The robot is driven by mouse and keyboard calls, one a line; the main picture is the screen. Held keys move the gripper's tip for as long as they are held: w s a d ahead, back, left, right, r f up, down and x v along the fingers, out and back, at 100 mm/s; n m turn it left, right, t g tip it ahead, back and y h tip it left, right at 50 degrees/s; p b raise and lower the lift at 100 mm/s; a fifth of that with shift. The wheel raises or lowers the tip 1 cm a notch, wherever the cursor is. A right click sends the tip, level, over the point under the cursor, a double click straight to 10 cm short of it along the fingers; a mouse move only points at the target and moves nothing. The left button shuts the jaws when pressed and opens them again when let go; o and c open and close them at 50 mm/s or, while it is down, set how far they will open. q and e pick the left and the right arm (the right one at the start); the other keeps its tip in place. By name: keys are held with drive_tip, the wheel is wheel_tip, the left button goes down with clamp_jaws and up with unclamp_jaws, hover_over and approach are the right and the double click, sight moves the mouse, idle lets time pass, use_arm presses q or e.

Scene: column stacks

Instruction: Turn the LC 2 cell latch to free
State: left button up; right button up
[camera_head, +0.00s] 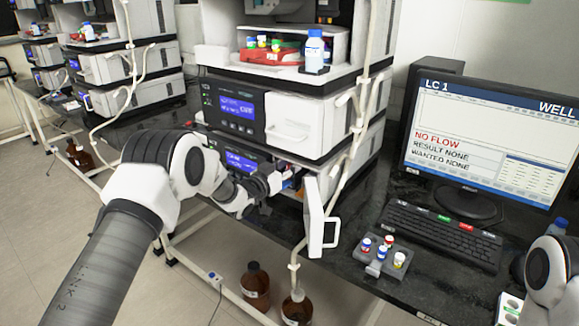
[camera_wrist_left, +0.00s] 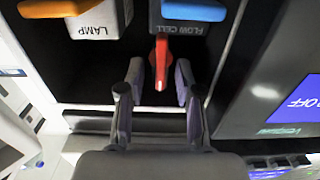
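A small red latch lever (camera_wrist_left: 161,66) shows in the left wrist view, pointing toward my gripper, below a blue-handled block marked FLOW CELL (camera_wrist_left: 194,22). My left gripper (camera_wrist_left: 159,80) is open, with one finger on each side of the lever. A narrow gap seems to show on each side; contact is not clear. In the head view my left gripper (camera_head: 284,182) reaches into the open front of the lower module of the near stack, and it hides the latch there. No label in view tells which LC number this module has. My right gripper is out of view.
An orange-handled block marked LAMP (camera_wrist_left: 95,20) sits beside the flow cell. A white door (camera_head: 321,218) stands open right of my left gripper. A monitor (camera_head: 490,140) reads LC 1, NO FLOW. A vial rack (camera_head: 375,268) and keyboard (camera_head: 441,232) lie on the dark bench.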

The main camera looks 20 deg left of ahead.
use_arm(q)
clamp_jaws()
drive_tip(key=shift+f+m, duration=0.1)
drive_tip(key=shift+m, duration=0.2)
drive_tip(key=m+b, duration=0.2)
drive_tip(key=m, duration=0.1)
drive_tip(key=shift+s+d+f+b, duration=0.1)
drive_tip(key=shift+d+f+b, duration=0.05)
drive_tip(key=shift+d+b, duration=0.2)
drive_tip(key=m+b, duration=0.2)
drive_tip(key=m, duration=0.1)
drive_tip(key=m+b, duration=0.1)
drive_tip(key=shift+s+d+f+m, duration=0.1)
drive_tip(key=shift+d+f+m, duration=0.15)
drive_tip(key=shift+m, duration=0.15)
drive_tip(key=m+b, duration=0.2)
drive_tip(key=m, duration=0.1)
drive_tip(key=m+b, duration=0.2)
drive_tip(key=shift+s+d+f, duration=0.1)
drive_tip(key=shift+d+f, duration=0.15)
drive_tip(key=shift+f, duration=0.1)
drive_tip(key=shift+f+m+b, duration=0.1)
drive_tip(key=shift+m+b, duration=1)
drive_tip(key=shift+m, duration=0.4)
